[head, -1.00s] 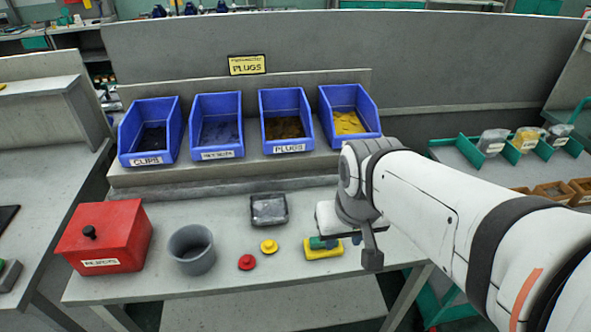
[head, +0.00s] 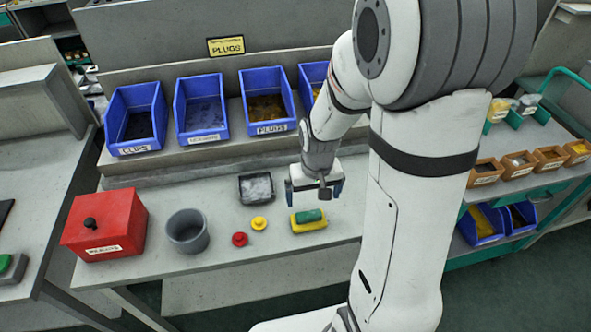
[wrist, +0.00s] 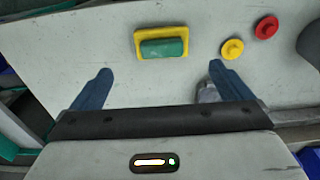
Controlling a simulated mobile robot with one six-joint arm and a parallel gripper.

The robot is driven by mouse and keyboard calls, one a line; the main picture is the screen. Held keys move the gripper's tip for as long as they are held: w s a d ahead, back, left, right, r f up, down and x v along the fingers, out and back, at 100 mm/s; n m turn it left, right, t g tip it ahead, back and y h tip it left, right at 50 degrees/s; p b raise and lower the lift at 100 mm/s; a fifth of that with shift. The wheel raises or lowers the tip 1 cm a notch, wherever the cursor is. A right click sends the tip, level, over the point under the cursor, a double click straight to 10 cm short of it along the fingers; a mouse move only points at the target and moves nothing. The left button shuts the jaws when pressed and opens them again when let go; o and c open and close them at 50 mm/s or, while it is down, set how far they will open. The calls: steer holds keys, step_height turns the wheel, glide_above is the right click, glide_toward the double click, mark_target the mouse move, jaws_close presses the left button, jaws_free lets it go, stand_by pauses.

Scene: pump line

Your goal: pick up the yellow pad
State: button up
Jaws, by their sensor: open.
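The yellow pad (head: 309,226) lies on the grey bench near its front edge, with a green block (head: 310,215) on top of it. In the wrist view the yellow pad (wrist: 137,42) shows as a rim around the green block (wrist: 163,48). My gripper (head: 315,195) is open and empty, above the bench and a little behind the pad. In the wrist view its two blue fingers (wrist: 162,82) are spread wide, and the pad lies beyond their tips, roughly between them and not touched.
A yellow plug (head: 259,223) and a red plug (head: 240,239) lie left of the pad. A grey tray (head: 256,189), a grey cup (head: 188,232) and a red box (head: 104,225) stand further left. Blue bins (head: 201,108) line the back shelf.

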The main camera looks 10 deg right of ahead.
steer(key=p, duration=0.2)
glide_above(309, 214)
steer(key=shift+g, duration=0.4)
steer(key=f, duration=0.4)
steer(key=shift+s+f, duration=0.15)
steer(key=shift+s, duration=0.25)
steer(key=shift+w+f+p, duration=0.2)
steer(key=shift+f+p, duration=0.3)
steer(key=shift+f, duration=1.75)
steer(key=shift+w+f+p, duration=0.2)
steer(key=shift+f+p, duration=0.25)
steer(key=shift+f, duration=1.8)
steer(key=shift+c, duration=0.3)
steer(key=c, duration=0.8)
steer(key=shift+o, duration=0.2)
steer(key=shift+r, duration=0.15)
step_height(309, 214, up, 10)
steer(key=shift+f+b, duration=0.1)
steer(key=shift+b, duration=0.7)
